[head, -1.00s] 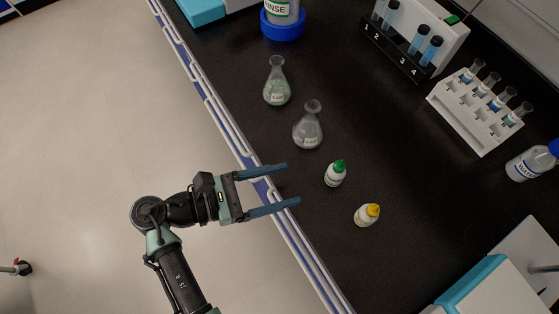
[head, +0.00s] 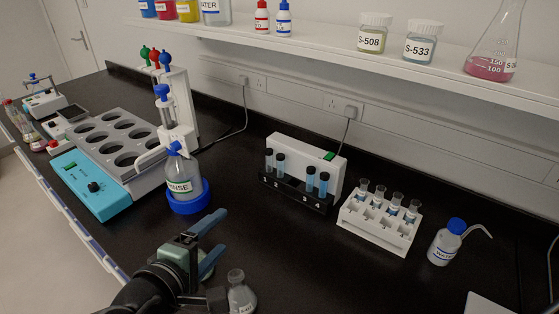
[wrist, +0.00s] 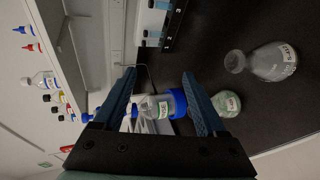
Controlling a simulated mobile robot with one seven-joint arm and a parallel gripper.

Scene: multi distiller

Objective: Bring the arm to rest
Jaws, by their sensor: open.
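My gripper (head: 222,230) is open and empty, raised at the lower middle of the head view, with its two blue fingers apart. In the wrist view my gripper (wrist: 158,74) also shows open. The rinse bottle (wrist: 152,112) appears between its fingers there, farther off and not held. In the head view this rinse bottle (head: 182,168) stands in a blue ring behind my gripper. A clear flask (head: 241,298) is just right of my wrist, partly cut off by the frame.
A grey block with round wells (head: 108,140) is at left. A test-tube holder (head: 305,165), a white vial rack (head: 378,228) and a wash bottle (head: 444,243) stand at right. A shelf (head: 330,52) runs above. A green-tinted flask (wrist: 228,104) shows near a finger.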

